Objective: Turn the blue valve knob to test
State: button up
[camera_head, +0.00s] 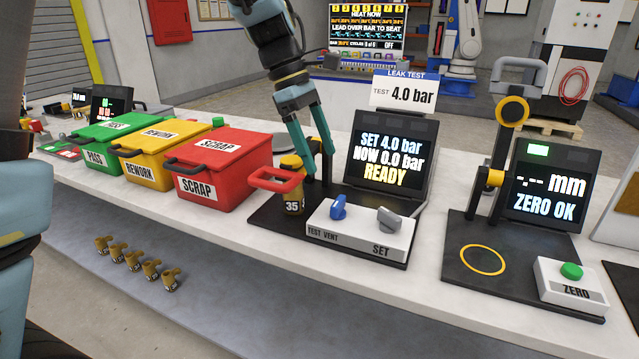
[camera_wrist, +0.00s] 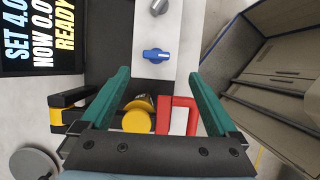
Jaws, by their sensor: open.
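The blue valve knob (camera_head: 338,207) sits on a white control box (camera_head: 365,232) whose front reads TEST, VENT and SET. It also shows in the wrist view (camera_wrist: 157,55), with its bar lying across the picture. I cannot tell which label it points at. The grey SET knob (camera_head: 389,219) is to its right. My gripper (camera_head: 319,168) is open and empty, pointing down behind and left of the blue knob in the head view. In the wrist view my gripper (camera_wrist: 158,76) has the knob just beyond the gap between its fingertips, not touching. The display (camera_head: 388,158) reads SET 4.0 bar, NOW 0.0 bar, READY.
A brass part marked 35 (camera_head: 293,203) stands beside the control box, under a yellow top. A gauge stand (camera_head: 510,110) is at right. Several brass fittings (camera_head: 135,262) lie at front left.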

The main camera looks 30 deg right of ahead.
aim_at(337, 200)
jog(key=x, duration=0.3)
jog(key=p+x, duration=0.1)
jog(key=x, duration=0.6)
jog(key=shift+w+d+f+p, duration=0.25)
jog(key=shift+f+p, duration=0.05)
